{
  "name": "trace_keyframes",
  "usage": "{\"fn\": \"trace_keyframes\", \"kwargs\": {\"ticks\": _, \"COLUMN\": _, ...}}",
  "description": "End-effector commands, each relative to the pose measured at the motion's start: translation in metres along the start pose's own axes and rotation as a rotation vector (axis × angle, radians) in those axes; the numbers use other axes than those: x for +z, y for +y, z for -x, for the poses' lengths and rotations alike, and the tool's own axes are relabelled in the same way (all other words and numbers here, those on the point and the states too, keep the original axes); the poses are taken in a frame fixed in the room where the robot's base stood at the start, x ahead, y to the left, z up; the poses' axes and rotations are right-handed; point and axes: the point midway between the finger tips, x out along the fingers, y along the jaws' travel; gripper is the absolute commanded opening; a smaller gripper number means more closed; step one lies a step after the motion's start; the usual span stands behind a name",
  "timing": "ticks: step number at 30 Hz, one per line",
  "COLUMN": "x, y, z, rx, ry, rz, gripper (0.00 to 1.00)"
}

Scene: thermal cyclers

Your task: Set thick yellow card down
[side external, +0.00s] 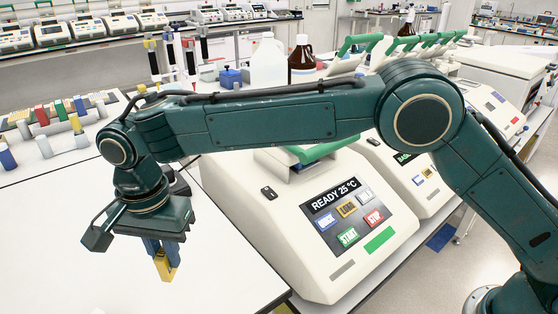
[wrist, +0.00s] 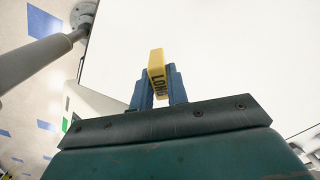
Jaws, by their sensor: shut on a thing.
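The thick yellow card (side external: 165,266) hangs below my gripper (side external: 160,250) in the side view, over the white bench top (side external: 110,255). In the wrist view the yellow card (wrist: 156,72), with dark lettering that reads "LONG", sits between the two blue fingers of my gripper (wrist: 157,88). The fingers are shut on it. I cannot tell whether the card's lower edge touches the bench or is a little above it.
A thermal cycler (side external: 320,230) with a "READY 25 °C" display stands right of my gripper. A rack with coloured cards (side external: 58,124) lies at the far left. Bottles (side external: 268,65) stand behind my arm. The white bench around the card is clear.

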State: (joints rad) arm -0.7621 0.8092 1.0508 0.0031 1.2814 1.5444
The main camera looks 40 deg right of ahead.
Motion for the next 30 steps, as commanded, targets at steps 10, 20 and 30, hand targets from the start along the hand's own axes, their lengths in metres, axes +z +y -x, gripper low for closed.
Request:
{"fn": "trace_keyframes", "kwargs": {"ticks": 10, "x": 0.000, "y": 0.000, "z": -0.012, "rx": 0.000, "ry": 0.000, "rz": 0.000, "gripper": 0.00}}
{"fn": "trace_keyframes", "kwargs": {"ticks": 20, "x": 0.000, "y": 0.000, "z": -0.043, "rx": 0.003, "ry": 0.000, "rz": 0.000, "gripper": 0.00}}
{"fn": "trace_keyframes", "kwargs": {"ticks": 30, "x": 0.000, "y": 0.000, "z": -0.054, "rx": 0.000, "ry": 0.000, "rz": 0.000, "gripper": 0.00}}
